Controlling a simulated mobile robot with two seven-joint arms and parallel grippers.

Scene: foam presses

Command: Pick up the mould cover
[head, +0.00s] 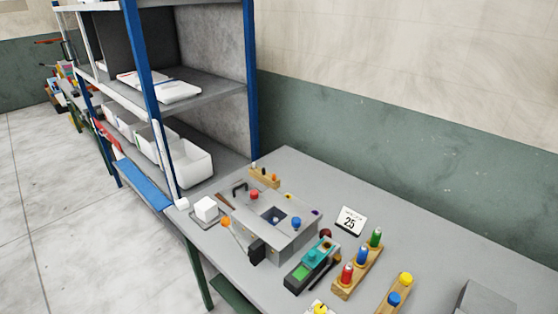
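A grey box-shaped press (258,238) stands on the grey table, with a square opening (272,216) in its top. A red knob (254,194) and a blue knob (295,222) show on its top. A dark bent handle (239,187) stands at its back left, and a black block (257,250) is at its front. I cannot tell for sure which part is the mould cover. Neither of my grippers is in view.
A white cube (206,208) sits on a small plate left of the press. A teal and green device (311,264), bottle racks (358,266) and a "25" card (350,221) stand to the right. A blue-post shelf (252,75) rises behind left.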

